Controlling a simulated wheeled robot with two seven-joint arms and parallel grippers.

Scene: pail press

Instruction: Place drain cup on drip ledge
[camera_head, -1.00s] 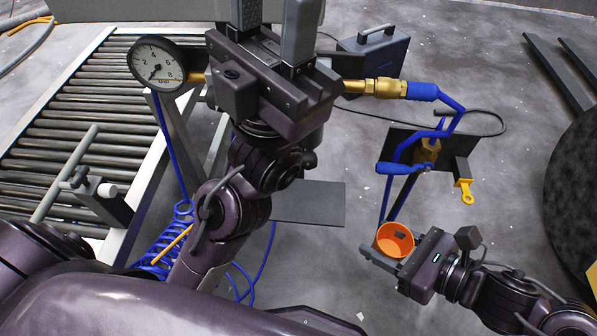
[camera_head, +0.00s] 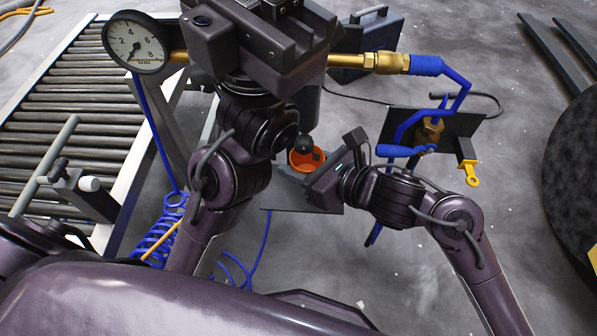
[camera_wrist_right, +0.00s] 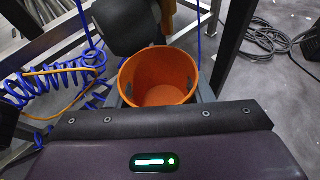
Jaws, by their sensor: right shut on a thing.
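The orange drain cup (camera_head: 304,161) is held in my right gripper (camera_head: 302,166), mouth up, right of my left arm. In the right wrist view the cup (camera_wrist_right: 160,82) sits between the fingers, its open mouth and inside visible. A flat dark grey plate (camera_head: 287,187), which looks like the drip ledge, lies below and around the cup in the head view. I cannot tell how high the cup is above it. The body of my left gripper (camera_head: 262,28) is at the top edge; its fingertips are cut off.
A dark cylinder (camera_wrist_right: 124,25) stands close behind the cup in the wrist view. A blue coiled hose (camera_head: 160,235) hangs at lower left.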

